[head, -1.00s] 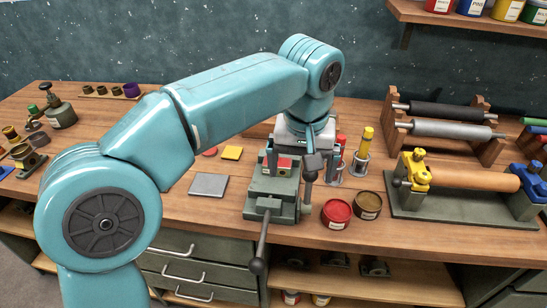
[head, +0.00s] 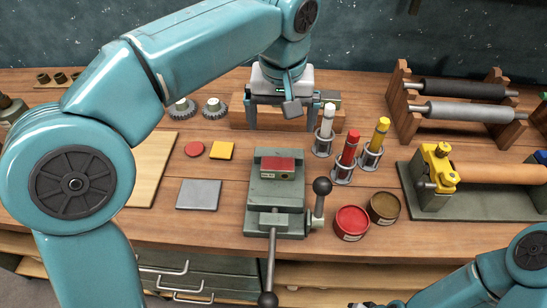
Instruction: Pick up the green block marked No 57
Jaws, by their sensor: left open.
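My left gripper (head: 281,118) is open, pointing down at the back of the bench. Its two fingers stand apart in front of a long wooden block or tray (head: 240,113), with nothing seen held between them. A grey-green piece (head: 328,97) shows partly behind the gripper at the right; I cannot tell what it is. No green block with a readable No 57 shows. A small red-topped block (head: 278,164) with a pale label sits in the dark green vise (head: 262,192), nearer than the gripper. My right arm enters at lower right, and only a dark bit of its gripper (head: 376,304) shows.
Two round tins (head: 352,221) and a roller press (head: 480,203) lie further right. A grey plate (head: 199,195) lies left. Gears (head: 215,108) stand beside the gripper.

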